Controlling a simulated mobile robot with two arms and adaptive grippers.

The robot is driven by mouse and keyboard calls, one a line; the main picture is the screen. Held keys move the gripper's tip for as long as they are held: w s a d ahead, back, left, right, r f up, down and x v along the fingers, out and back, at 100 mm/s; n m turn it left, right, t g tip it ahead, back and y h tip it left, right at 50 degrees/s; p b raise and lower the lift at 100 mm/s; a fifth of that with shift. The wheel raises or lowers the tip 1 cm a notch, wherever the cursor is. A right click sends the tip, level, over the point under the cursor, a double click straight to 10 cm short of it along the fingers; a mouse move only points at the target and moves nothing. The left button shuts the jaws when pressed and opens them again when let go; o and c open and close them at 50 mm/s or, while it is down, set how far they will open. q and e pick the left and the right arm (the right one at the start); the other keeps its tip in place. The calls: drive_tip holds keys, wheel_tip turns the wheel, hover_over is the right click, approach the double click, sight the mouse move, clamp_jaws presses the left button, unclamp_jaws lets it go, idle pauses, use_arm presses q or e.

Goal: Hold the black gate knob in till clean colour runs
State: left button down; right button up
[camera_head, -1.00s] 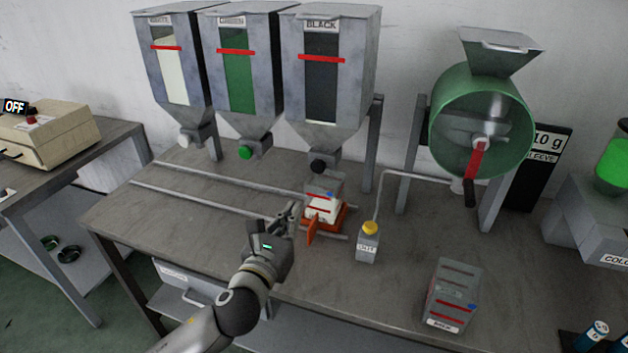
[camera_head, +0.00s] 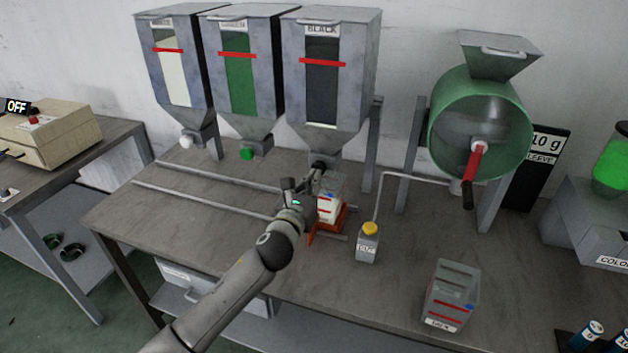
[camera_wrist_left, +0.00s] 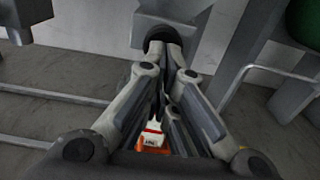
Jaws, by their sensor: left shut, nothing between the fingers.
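The black gate knob (camera_head: 318,164) sits at the outlet under the black hopper (camera_head: 322,110). My left gripper (camera_head: 311,174) is shut and empty, its fingertips at the front of the knob. In the left wrist view the closed fingertips (camera_wrist_left: 163,52) overlap the lower edge of the dark knob (camera_wrist_left: 160,34); I cannot tell whether they press it in. A clear box with white contents (camera_head: 329,208) stands on an orange carriage (camera_head: 340,219) below the outlet, partly hidden by my gripper. No falling stream of colour can be made out. My right gripper is out of view.
White and green hoppers (camera_head: 178,85) stand to the left. Rails (camera_head: 200,200) run along the bench. A yellow-capped bottle (camera_head: 367,245), a clear box with red lines (camera_head: 452,298) and the green drum (camera_head: 475,125) with its red-handled crank stand to the right.

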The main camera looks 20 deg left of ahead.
sight(319, 168)
use_arm(q)
drive_tip(key=shift+w, duration=0.25)
drive_tip(key=shift+w+r, duration=0.2)
drive_tip(key=shift+w, duration=0.65)
drive_tip(key=shift+w+r, duration=0.1)
drive_tip(key=shift+r, duration=0.15)
idle(1.5)
